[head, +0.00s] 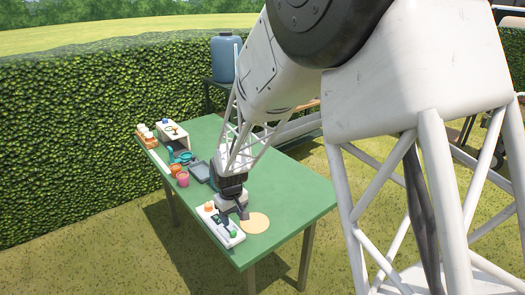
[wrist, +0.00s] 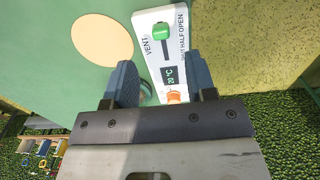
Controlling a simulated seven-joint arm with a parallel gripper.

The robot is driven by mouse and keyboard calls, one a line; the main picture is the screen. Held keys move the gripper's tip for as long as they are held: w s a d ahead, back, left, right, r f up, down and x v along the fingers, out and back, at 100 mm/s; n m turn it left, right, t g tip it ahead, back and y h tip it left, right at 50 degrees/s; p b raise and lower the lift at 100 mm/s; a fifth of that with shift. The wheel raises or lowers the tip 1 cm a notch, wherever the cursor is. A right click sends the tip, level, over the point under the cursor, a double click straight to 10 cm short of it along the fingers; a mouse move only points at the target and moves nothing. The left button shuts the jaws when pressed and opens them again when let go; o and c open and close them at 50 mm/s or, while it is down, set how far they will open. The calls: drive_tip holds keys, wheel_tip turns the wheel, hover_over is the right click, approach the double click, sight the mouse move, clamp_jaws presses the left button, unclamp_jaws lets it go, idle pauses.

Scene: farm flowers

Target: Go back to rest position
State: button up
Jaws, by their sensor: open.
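My gripper (wrist: 160,88) is open in the wrist view, its two blue-grey fingers spread above a white control panel (wrist: 149,45). The panel carries a green slider knob (wrist: 162,33) beside the words "VENT" and "HALF OPEN", a dark display reading about 20 °C, and an orange knob (wrist: 174,97) between the fingers. No object is visibly held. In the head view my gripper (head: 238,212) is low over the green table (head: 290,185), close to the panel (head: 211,226) near the front edge. I cannot tell whether it touches the panel.
A round tan disc (head: 255,223) lies right of the panel. Orange and pink pots (head: 182,179), a dark tray (head: 200,171) and a white box (head: 174,134) stand farther back on the left. A blue tank (head: 226,58) is behind the table. The table's right side is clear.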

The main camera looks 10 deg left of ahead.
drive_tip(key=s+d+r+m, duration=0.1)
drive_tip(key=s+d+r, duration=0.2)
drive_tip(key=d+r, duration=0.35)
drive_tip(key=s+d+r+m+t, duration=0.1)
drive_tip(key=s+d+r+m, duration=0.1)
drive_tip(key=s+d+r, duration=0.4)
drive_tip(key=s+d+r+m, duration=0.1)
drive_tip(key=d+r, duration=0.3)
drive_tip(key=d, duration=0.4)
drive_tip(key=s+d+r+m, duration=0.2)
drive_tip(key=s+d, duration=0.5)
drive_tip(key=s, duration=0.4)
drive_tip(key=s+d+r+m+t, duration=0.1)
drive_tip(key=s+d+r+m, duration=0.2)
drive_tip(key=s+d, duration=0.5)
drive_tip(key=s+r, duration=0.1)
drive_tip(key=s, duration=0.1)
drive_tip(key=shift+s+t, duration=0.3)
drive_tip(key=shift+s, duration=0.05)
